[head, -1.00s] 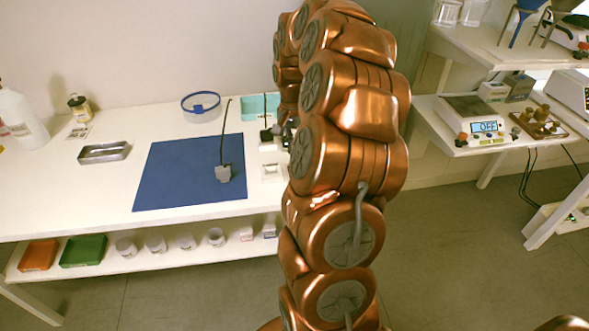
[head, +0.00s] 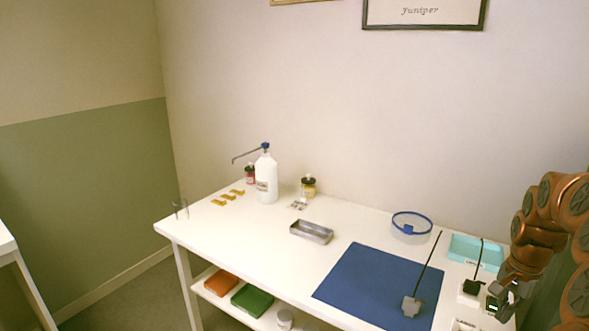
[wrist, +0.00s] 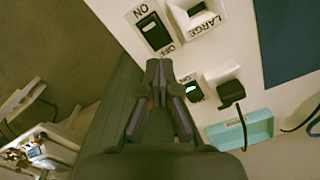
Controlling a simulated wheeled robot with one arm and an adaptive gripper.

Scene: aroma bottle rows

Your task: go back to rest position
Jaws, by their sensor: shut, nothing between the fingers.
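My gripper (head: 503,306) is at the lower right of the head view, at the table's right end, with the arm coming in from the right edge. In the wrist view my gripper (wrist: 159,68) has its fingertips together with nothing between them. Behind the fingertips in that view are a black ON/OFF switch (wrist: 152,32) and a white block marked LARGE (wrist: 190,12). How far the fingertips are from the table cannot be told.
The white table (head: 250,235) holds a blue mat (head: 365,285), a grey block with a thin stick (head: 411,306), a metal tray (head: 311,232), a blue-rimmed dish (head: 411,222), a teal tray (head: 462,246) and a white bottle (head: 266,178). Floor (head: 120,295) is clear at left.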

